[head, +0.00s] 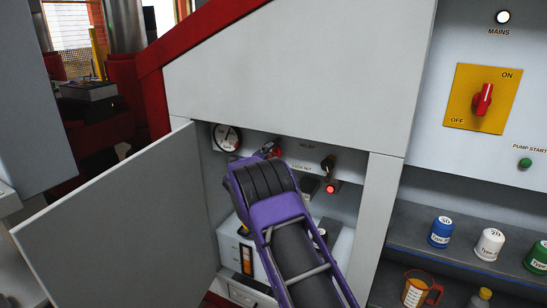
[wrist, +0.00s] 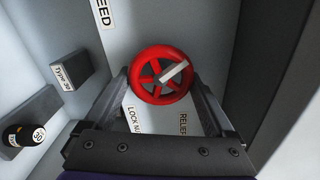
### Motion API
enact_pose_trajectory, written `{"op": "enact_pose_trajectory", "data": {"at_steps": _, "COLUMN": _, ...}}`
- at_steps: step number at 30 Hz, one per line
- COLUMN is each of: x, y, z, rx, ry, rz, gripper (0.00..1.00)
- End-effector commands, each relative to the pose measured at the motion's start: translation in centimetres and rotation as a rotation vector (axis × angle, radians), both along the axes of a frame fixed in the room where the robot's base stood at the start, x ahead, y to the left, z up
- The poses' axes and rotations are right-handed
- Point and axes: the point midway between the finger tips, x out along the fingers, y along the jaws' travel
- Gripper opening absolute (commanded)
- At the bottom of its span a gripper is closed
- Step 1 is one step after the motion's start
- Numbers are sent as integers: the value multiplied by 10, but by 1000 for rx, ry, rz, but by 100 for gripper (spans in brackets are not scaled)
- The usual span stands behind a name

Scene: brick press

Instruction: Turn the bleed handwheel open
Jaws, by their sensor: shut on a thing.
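The bleed handwheel is a red spoked wheel (wrist: 160,75) with a pale grey bar across its hub, in the middle of the wrist view. My gripper (wrist: 162,88) has one finger on each side of the wheel and is shut on its rim. In the head view my purple arm reaches into the open cabinet, and my gripper (head: 272,149) is at the back panel. Only a bit of red shows there; the arm hides most of the wheel. Part of a label ending in "EED" (wrist: 103,12) is beside the wheel in the wrist view.
A round gauge (head: 226,137) is left of my gripper. A black knob (head: 327,163) and a lit red lamp (head: 331,188) are to the right. The open cabinet door (head: 115,225) stands at left. Shelves with several cans (head: 440,232) are outside, at right.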

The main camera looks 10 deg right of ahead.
Motion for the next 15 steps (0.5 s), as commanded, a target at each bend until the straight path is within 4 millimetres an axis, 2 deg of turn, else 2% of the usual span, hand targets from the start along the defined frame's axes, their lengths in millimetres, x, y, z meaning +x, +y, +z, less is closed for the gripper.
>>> {"op": "enact_pose_trajectory", "data": {"at_steps": 15, "x": 0, "y": 1, "z": 4, "rx": -398, "ry": 290, "rz": 1, "gripper": 34}}
